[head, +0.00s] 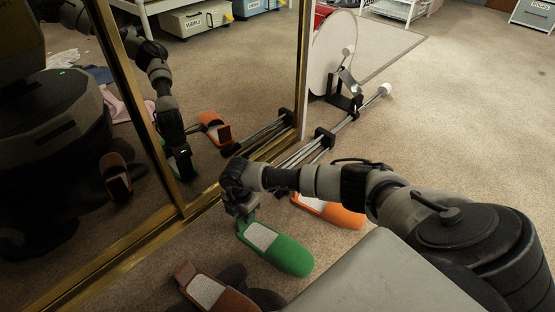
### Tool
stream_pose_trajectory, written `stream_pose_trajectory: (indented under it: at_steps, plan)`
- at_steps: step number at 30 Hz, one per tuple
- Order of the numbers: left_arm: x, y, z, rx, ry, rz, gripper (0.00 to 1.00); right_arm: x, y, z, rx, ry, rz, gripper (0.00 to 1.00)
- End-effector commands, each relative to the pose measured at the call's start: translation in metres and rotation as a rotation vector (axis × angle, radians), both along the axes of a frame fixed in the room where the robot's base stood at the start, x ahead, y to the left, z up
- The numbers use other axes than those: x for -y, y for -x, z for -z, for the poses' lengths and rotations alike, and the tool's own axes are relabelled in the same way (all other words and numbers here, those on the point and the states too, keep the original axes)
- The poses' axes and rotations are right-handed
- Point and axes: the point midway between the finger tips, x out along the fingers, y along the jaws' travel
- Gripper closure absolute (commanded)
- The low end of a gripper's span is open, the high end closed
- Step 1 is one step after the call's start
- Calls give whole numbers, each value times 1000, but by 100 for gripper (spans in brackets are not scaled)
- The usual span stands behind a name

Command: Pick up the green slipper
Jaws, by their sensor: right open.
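The green slipper (283,254) lies on the carpet in front of the mirror door, its pale grey insole facing up and its closed green toe pointing to the lower right. My right gripper (244,214) comes in from the right and points down at the slipper's far, heel end. It is open; its fingers are small and dark here, and I cannot tell whether they touch the slipper or straddle its edge. My left gripper is not in view.
An orange slipper (340,212) lies partly behind my right arm. A brown-orange slipper (208,290) lies at the bottom, beside a dark item. The gold-framed mirror (110,150) stands close on the left. A rod-like rack (322,138) lies behind; open carpet is at right.

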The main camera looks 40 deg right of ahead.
Motion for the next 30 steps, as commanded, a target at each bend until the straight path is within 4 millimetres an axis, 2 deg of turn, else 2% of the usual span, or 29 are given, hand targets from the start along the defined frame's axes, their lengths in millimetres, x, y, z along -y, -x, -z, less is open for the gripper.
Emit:
stream_pose_trajectory:
  at_steps: [5, 13, 25, 30]
  plan:
    - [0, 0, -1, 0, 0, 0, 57, 0, 0, -1, 0, 0, 0, 57]
    - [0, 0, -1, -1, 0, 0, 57, 0, 0, -1, 0, 0, 0, 99]
    - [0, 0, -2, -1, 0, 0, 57, 0, 0, -2, 0, 0, 0, 100]
    - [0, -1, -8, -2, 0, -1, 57, 0, 0, -9, 1, 0, 0, 100]
